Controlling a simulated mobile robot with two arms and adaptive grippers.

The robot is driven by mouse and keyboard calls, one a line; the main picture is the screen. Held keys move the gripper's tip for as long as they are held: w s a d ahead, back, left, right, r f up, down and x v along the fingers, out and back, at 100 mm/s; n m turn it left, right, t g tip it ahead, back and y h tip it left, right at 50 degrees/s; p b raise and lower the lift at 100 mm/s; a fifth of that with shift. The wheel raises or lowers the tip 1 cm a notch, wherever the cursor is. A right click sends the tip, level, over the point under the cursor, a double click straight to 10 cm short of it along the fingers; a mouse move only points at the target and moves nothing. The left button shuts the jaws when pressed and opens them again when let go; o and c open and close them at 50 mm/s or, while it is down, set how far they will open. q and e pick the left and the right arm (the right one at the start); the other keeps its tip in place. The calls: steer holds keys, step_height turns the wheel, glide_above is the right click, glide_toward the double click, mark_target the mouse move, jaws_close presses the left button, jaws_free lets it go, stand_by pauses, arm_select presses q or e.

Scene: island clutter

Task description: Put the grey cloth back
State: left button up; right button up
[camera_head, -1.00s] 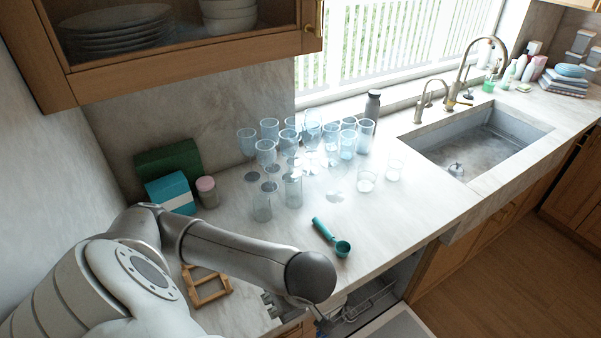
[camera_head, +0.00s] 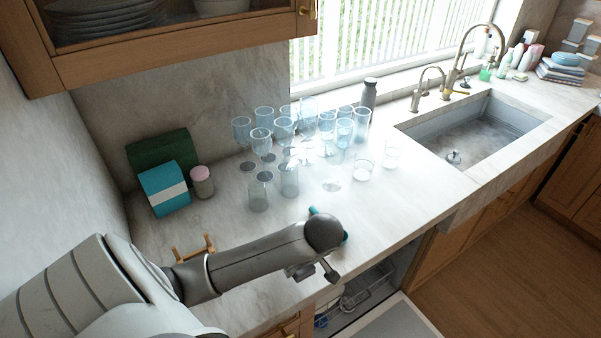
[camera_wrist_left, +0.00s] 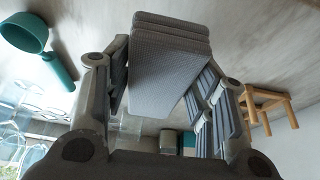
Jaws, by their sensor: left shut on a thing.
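The grey cloth (camera_wrist_left: 168,65) is a folded, ribbed stack between the fingers of my left gripper (camera_wrist_left: 165,95) in the left wrist view. The gripper is shut on it. In the head view, my left gripper (camera_head: 314,272) is over the front edge of the counter, mostly hidden under my forearm. I cannot clearly make out the cloth there. My right gripper is not in view.
A teal scoop (camera_wrist_left: 35,45) lies close by on the counter (camera_head: 395,205), mostly behind my arm in the head view. A small wooden stand (camera_head: 192,250) is left of it. Several glasses (camera_head: 262,140) crowd the back. An open dishwasher (camera_head: 398,320) is below.

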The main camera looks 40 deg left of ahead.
arm_select(q)
steer(key=shift+w+a+f, duration=0.25)
steer(key=shift+w+f, duration=0.35)
steer(key=shift+f, duration=0.05)
steer(key=shift+f+p, duration=0.4)
steer(key=shift+p, duration=0.15)
step_height(320, 180, down, 2)
steer(key=shift+p, duration=0.4)
steer(key=shift+f, duration=0.25)
steer(key=shift+f, duration=0.15)
steer(key=o, duration=0.9)
